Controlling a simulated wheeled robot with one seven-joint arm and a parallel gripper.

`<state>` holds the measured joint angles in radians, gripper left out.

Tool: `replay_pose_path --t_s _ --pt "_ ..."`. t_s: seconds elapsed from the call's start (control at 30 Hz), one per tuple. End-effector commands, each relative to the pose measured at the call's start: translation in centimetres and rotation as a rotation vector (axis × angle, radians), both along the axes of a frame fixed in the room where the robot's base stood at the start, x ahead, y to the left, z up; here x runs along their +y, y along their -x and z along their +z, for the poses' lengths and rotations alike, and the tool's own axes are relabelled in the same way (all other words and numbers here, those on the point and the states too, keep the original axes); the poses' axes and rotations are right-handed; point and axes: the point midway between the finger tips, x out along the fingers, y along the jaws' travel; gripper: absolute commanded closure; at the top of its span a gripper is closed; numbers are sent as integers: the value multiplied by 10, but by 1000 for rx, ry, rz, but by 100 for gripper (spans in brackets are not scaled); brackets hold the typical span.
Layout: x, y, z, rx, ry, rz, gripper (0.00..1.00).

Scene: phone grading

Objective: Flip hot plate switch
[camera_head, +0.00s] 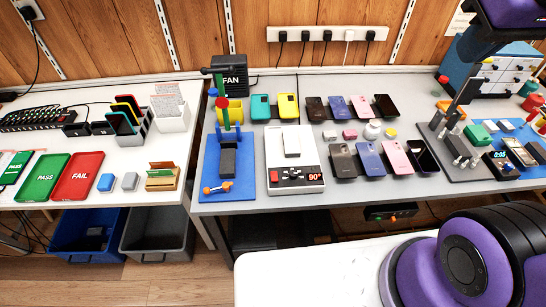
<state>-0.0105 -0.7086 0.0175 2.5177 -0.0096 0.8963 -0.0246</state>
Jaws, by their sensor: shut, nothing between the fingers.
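The hot plate (279,148) stands on the middle table. It has a flat white top, and a white phone-like slab (291,140) lies on it. Its dark front panel (296,178) shows a lit "90°" readout (315,177) and a small red switch (275,175) at the left. The switch is too small to tell which way it is set.
A blue mat (243,188) with a clamp stand borders the hot plate's left. Rows of phones (370,160) lie to its right. A grey mat (480,177) with tools is farther right. The left table holds green and red trays (78,176).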

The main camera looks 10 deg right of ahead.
Motion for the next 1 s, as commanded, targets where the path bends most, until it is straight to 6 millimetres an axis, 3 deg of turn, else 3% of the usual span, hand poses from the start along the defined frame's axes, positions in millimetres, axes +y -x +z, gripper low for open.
replay_pose_path --t_s 0.57,1.0 --pt "45 -99 -49 177 191 377 100" --pt "96 -160 -118 295 272 707 100"
